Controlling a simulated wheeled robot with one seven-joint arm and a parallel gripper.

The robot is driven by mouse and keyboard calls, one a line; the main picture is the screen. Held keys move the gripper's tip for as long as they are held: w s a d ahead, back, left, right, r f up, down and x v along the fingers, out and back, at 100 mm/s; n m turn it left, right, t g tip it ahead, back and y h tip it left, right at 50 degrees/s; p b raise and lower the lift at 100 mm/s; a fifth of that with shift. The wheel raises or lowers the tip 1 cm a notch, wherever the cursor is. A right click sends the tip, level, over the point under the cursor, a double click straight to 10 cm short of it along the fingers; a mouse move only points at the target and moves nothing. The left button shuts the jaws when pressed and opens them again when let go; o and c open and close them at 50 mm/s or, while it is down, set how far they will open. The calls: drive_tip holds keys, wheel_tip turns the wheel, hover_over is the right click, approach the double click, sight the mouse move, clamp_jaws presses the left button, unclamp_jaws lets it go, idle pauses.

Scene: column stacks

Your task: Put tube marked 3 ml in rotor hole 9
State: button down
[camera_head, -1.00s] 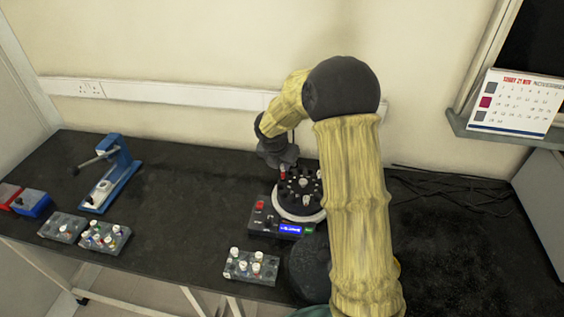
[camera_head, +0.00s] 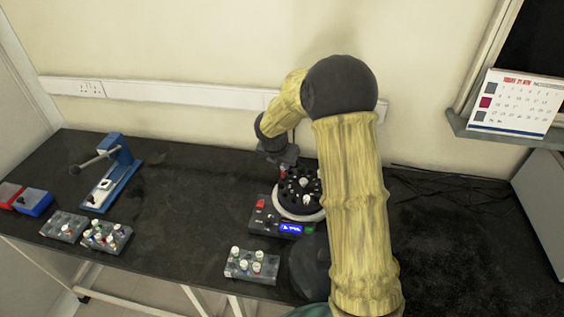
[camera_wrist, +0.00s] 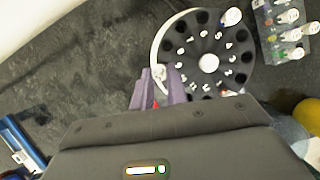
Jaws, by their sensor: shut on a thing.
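My gripper (camera_wrist: 160,86) is shut on a tube (camera_wrist: 158,74) with a pale cap, seen between the purple fingers in the wrist view. A bit of red shows between the fingers. The marking on this tube is not readable. The black rotor (camera_wrist: 208,62) has a ring of numbered holes around a white hub. The gripper is at the rotor's edge, and the fingers hide part of its rim. In the head view, my gripper (camera_head: 284,161) is above the rotor's back left side (camera_head: 290,183). A white-capped tube (camera_wrist: 232,16) sits in one rotor hole.
A tube rack (camera_head: 250,266) with several capped tubes stands in front of the centrifuge (camera_head: 262,217). Two more racks (camera_head: 64,228) (camera_head: 106,236) stand at the left, near a blue press-like device (camera_head: 113,180). Bare table lies left of the centrifuge.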

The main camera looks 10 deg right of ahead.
sight(283, 172)
drive_tip(key=shift+s+d, duration=0.1)
drive_tip(key=shift+d, duration=0.05)
drive_tip(key=shift+f, duration=0.35)
idle(0.3)
drive_tip(key=shift+f+b, duration=0.95)
drive_tip(key=shift+f, duration=0.5)
idle(0.3)
drive_tip(key=c, duration=1)
unclamp_jaws()
drive_tip(key=shift+r+p, duration=3)
drive_tip(key=shift+p, duration=0.4)
